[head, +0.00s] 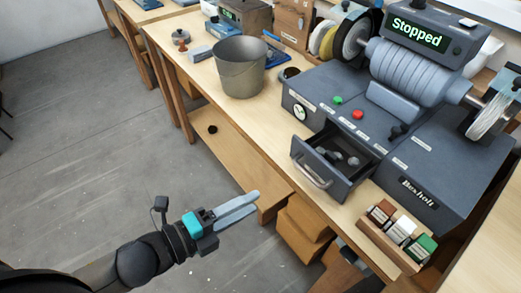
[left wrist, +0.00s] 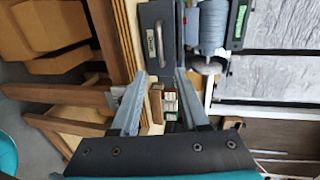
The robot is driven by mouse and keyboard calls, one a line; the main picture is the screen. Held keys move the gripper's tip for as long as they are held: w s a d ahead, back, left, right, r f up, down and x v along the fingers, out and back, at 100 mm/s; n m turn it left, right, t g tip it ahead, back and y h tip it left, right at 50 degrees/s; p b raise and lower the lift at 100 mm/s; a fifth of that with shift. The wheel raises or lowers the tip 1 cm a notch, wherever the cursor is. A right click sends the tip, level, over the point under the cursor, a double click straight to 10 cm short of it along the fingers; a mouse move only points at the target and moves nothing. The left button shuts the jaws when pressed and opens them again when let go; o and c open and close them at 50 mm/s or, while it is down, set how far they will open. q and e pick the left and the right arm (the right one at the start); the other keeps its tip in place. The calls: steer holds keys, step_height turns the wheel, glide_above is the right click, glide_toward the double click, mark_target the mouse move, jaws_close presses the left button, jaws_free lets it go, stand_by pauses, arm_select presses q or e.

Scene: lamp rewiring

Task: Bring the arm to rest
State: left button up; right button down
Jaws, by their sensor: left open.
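My left gripper (head: 257,202) reaches in from the lower left of the head view, in front of the workbench and over the grey floor. Its two pale fingers point right and slightly up, apart from each other, with nothing between them. In the left wrist view the open fingers (left wrist: 160,74) point toward the bench, with the machine beyond them. The fingers touch nothing that I can see. My right gripper is in neither view.
A dark machine (head: 318,88) on the workbench (head: 190,77) has a display reading "Stopped" (head: 418,33). Its drawer (head: 327,185) stands open over the front edge. A rack of small blocks (head: 388,246) is right of it, a metal bucket (head: 240,70) left. Floor at left is clear.

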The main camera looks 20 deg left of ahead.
arm_select(q)
steer(key=shift+f, duration=0.1)
steer(key=s+a+f+n+g+y+b, duration=0.1)
steer(key=a+f+n+y, duration=0.25)
steer(key=f, duration=0.65)
steer(key=s+a+f+n+g+y+b, duration=0.1)
steer(key=s+a+f+n+g+y, duration=0.1)
steer(key=a+f+n, duration=0.5)
steer(key=s+a+f+n+g+y, duration=0.1)
steer(key=a+f+n+y, duration=0.15)
steer(key=f, duration=0.95)
steer(key=s+d+f+n+g+b, duration=0.1)
steer(key=s+d+f+n+g, duration=0.2)
steer(key=s+f, duration=0.6)
steer(key=s+d+f+n+g+y+b, duration=0.1)
steer(key=s+d+f+n+g, duration=0.2)
steer(key=s, duration=0.9)
step_height(320, 180, down, 6)
steer(key=n+g, duration=0.1)
steer(key=n, duration=0.2)
steer(key=shift+s+r+n+g, duration=0.2)
steer(key=shift+n+g, duration=0.1)
steer(key=shift+n, duration=0.1)
